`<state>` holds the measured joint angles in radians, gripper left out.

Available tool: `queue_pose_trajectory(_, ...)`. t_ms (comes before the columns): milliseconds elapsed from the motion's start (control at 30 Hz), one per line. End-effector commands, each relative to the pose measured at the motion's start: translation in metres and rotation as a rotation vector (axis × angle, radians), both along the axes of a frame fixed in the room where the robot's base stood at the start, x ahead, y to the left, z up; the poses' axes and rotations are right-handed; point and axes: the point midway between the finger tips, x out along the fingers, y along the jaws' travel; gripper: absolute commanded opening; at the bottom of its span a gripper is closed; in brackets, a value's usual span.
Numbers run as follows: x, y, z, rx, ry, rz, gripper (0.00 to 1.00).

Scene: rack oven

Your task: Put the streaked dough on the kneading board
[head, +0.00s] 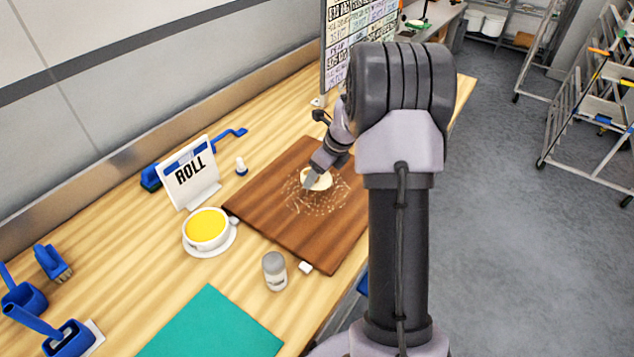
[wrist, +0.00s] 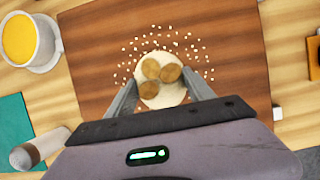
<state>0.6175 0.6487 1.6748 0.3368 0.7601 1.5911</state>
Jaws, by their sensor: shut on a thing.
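The streaked dough (wrist: 160,95) is a pale round piece with brown patches on top. My gripper (wrist: 161,92) is shut on it, one finger on each side, in the wrist view. The dough (head: 317,180) also shows in the head view, at the tip of my gripper (head: 311,182). It is over the kneading board (head: 270,207), a dark brown wooden board with a scatter of pale crumbs or flour around the dough. I cannot tell whether the dough touches the board. The board also fills the middle of the wrist view (wrist: 225,45).
A cup of yellow liquid (head: 207,228) on a saucer and a grey-lidded shaker (head: 274,270) stand beside the board. A ROLL sign (head: 190,172), a teal mat (head: 212,325) and blue tools (head: 52,262) are left of it. A menu board (head: 358,38) stands behind.

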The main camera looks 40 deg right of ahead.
Motion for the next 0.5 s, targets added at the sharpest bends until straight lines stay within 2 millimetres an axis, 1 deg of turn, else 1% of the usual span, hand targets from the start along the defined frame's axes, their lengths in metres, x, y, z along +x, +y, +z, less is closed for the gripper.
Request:
queue_pose_trajectory(33, 0.004, -0.001, -0.001, 0.0, 0.0, 0.0, 0.14)
queue_pose_trajectory(100, 0.006, -0.002, -0.008, 0.001, 0.0, -0.001, 0.14)
queue_pose_trajectory(167, 0.006, -0.002, -0.019, 0.001, 0.001, -0.001, 0.14)
queue_pose_trajectory(233, 0.005, -0.002, -0.034, 0.001, 0.002, -0.001, 0.14)
queue_pose_trajectory(267, 0.005, -0.002, -0.038, 0.001, 0.001, -0.001, 0.14)
queue_pose_trajectory(500, 0.005, -0.002, -0.036, 0.0, 0.0, -0.001, 0.14)
